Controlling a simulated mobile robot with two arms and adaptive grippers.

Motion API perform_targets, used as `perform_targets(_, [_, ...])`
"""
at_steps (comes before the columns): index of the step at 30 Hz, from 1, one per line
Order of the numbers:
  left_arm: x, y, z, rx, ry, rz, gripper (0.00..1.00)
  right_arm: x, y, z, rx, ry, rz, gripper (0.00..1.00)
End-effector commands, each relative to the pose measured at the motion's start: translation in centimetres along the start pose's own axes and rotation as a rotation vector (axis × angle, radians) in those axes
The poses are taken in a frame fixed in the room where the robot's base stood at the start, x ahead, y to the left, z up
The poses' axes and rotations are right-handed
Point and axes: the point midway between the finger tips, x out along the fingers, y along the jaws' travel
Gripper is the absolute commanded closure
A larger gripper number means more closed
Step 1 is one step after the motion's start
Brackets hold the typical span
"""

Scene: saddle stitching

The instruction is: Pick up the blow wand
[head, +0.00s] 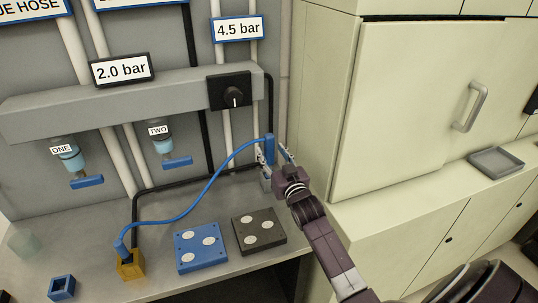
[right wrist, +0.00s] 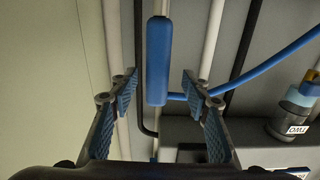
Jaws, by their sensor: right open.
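The blow wand (head: 270,149) is a blue upright handle at the right end of the grey panel. A blue hose (head: 208,190) runs from it to a yellow block. My right gripper (head: 272,163) is at the wand, with its fingers open. In the right wrist view the blue handle (right wrist: 159,60) stands between and beyond the two open fingers (right wrist: 159,88), with a gap visible on each side. The wand's holder or support is hidden. My left gripper is not in view.
A yellow block (head: 131,265), a blue plate (head: 201,247) and a dark plate (head: 259,231) lie on the bench. Valves ONE (head: 71,160) and TWO (head: 163,147) hang below the grey manifold (head: 60,106). A pale cabinet (head: 400,110) stands close on the right, with a grey tray (head: 495,162) on its ledge.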

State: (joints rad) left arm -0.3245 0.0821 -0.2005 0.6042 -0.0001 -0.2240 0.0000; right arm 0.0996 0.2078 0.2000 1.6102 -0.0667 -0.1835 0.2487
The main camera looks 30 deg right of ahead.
Motion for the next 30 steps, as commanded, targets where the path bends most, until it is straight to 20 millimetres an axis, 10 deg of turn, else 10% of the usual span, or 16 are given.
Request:
perform_targets(8, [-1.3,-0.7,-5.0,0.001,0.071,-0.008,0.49,3.1,0.4,-0.1,0.0,0.001,0.0,0.56])
perform_targets(18, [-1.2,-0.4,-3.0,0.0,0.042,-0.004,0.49,3.5,0.3,0.0,-0.001,0.001,0.0,0.56])
perform_targets(30, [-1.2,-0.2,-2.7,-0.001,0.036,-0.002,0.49,3.5,0.3,0.0,-0.001,0.0,0.0,1.0])
